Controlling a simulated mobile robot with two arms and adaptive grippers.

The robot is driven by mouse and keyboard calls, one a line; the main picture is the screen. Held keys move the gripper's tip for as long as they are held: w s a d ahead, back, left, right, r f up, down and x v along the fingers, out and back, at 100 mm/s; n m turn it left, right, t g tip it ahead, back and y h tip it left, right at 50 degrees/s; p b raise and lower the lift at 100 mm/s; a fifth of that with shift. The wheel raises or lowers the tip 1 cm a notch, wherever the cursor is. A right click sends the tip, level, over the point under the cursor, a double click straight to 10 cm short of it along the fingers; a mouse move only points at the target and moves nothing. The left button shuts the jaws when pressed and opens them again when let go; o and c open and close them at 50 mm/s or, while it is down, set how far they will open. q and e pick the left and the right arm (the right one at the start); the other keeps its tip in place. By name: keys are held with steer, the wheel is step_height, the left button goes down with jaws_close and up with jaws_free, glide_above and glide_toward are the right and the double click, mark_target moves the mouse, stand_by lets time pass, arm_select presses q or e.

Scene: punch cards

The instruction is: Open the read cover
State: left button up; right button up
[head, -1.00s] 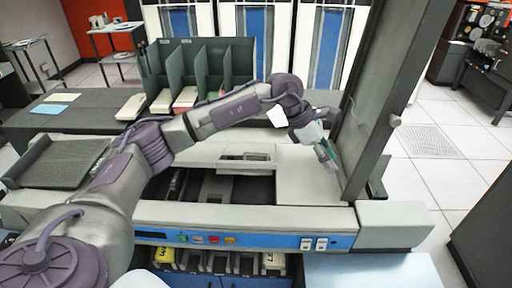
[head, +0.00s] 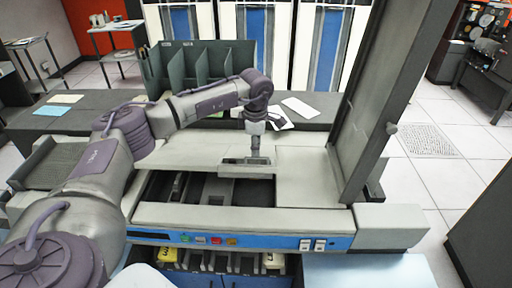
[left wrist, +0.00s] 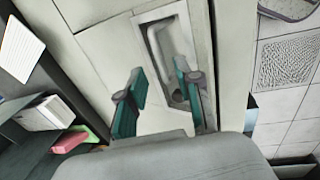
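A cream cover (head: 190,155) on the card machine has a recessed handle (head: 246,171), and I take it to be the read cover; it lies flat. In the left wrist view the pale handle bar (left wrist: 160,53) sits in a grey-rimmed recess. My left gripper (head: 256,158) points down above this handle, its tips partly blurred into the machine behind. In the left wrist view the gripper (left wrist: 158,82) is open, with teal pads apart and nothing held between them. Whether a finger touches the handle I cannot tell. My right gripper is out of view.
A dark open bay (head: 205,188) lies in front of the cover. A tall dark panel (head: 375,90) stands upright at the right. Green dividers (head: 205,65) stand behind, and white cards (head: 300,107) lie on the dark top. A button strip (head: 230,240) runs along the front.

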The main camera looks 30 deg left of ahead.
arm_select(q)
steer(key=shift+w+f, duration=0.2)
steer(key=shift+f, duration=1.25)
steer(key=shift+c, duration=0.3)
jaws_close()
